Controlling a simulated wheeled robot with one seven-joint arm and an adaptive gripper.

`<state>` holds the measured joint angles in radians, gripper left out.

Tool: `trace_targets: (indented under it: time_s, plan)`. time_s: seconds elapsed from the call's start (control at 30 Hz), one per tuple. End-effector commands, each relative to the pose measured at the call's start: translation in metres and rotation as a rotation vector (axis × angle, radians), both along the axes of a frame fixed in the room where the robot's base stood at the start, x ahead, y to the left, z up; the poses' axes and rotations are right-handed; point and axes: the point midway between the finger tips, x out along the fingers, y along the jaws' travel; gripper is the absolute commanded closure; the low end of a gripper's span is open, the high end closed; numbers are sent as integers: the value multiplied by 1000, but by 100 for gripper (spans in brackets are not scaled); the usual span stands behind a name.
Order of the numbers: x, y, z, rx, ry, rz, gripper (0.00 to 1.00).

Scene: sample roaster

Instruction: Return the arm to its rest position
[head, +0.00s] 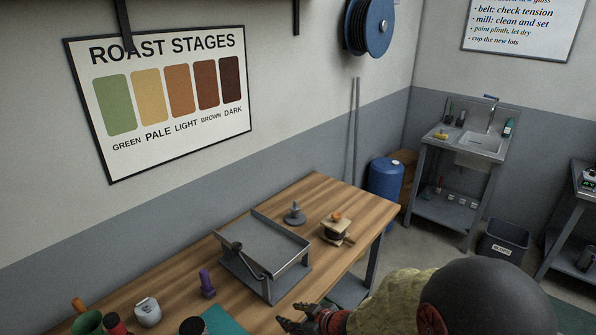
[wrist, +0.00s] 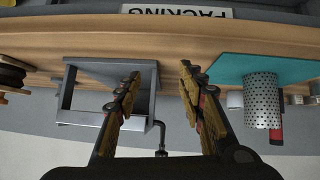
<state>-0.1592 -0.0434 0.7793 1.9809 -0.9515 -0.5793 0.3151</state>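My gripper (head: 298,322) is at the bottom of the head view, in front of the wooden table (head: 318,197). In the wrist view, my gripper (wrist: 158,75) has its two fingers spread well apart with nothing between them. Beyond the fingers are the table's wooden edge (wrist: 180,40) and a grey metal tray stand (wrist: 82,107). The tray stand (head: 268,243) also shows on the table in the head view. My arm fills the lower right of the head view.
A teal mat (wrist: 225,68) and a perforated metal cylinder (wrist: 261,98) are right of my fingers in the wrist view. A purple item (head: 207,284) and a white item (head: 147,312) stand on the table. A blue barrel (head: 385,181) and sink unit (head: 455,165) stand behind.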

Motion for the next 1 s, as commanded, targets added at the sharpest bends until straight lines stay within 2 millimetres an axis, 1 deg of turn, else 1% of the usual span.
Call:
trace_targets:
  time_s: [0.1,0.17,0.27,0.3,0.37,0.4,0.47,0.5,0.53,0.57,0.6,0.67,0.7,0.8,0.9,1.0]
  plan:
    - [-1,-31,-10,-98,42,-84,61]
    - [-3,-51,-12,-156,69,-135,61]
    - [-12,-93,-3,-262,127,-253,61]
    - [-19,-112,5,-302,156,-305,61]
    - [-34,-138,18,-354,207,-384,61]
    - [-47,-154,29,-382,244,-435,61]
    - [-69,-175,47,-410,303,-511,61]
    - [-86,-186,61,-421,343,-557,61]
    - [-100,-194,71,-424,377,-591,61]
    - [-115,-200,82,-424,409,-623,61]
    - [-137,-205,97,-415,455,-662,61]
    - [-170,-209,121,-386,516,-714,61]
    - [-191,-209,136,-359,550,-740,61]
    - [-233,-203,170,-272,595,-787,61]
    - [-253,-197,201,-176,566,-819,61]
    - [-256,-198,229,-111,487,-840,61]
